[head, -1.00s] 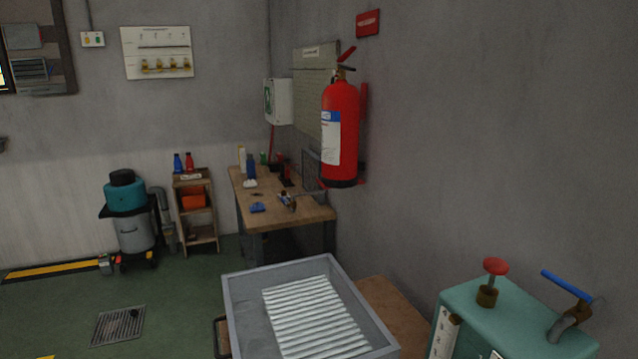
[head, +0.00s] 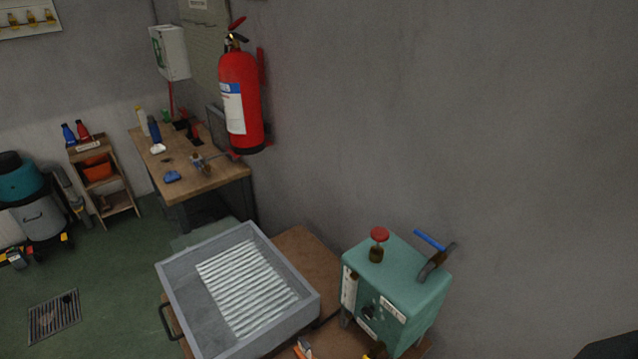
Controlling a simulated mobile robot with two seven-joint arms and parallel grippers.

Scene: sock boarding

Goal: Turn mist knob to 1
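A teal box-shaped machine (head: 405,280) stands on a brown table at the lower middle right of the head view. A red knob (head: 379,235) on a brass stem and a blue lever (head: 430,240) on a dark pipe are on its top. Its front, seen at an angle, has a small dark round knob (head: 367,312) and a white label (head: 392,311). I cannot read the label, the knob's setting or which knob is the mist knob.
A grey tray (head: 173,303) with a ribbed white sheet (head: 248,288) sits left of the machine on the brown table (head: 300,250). A fire extinguisher (head: 240,105) hangs on the wall. A wooden workbench (head: 215,178) stands behind. A dark shape cuts the bottom right corner.

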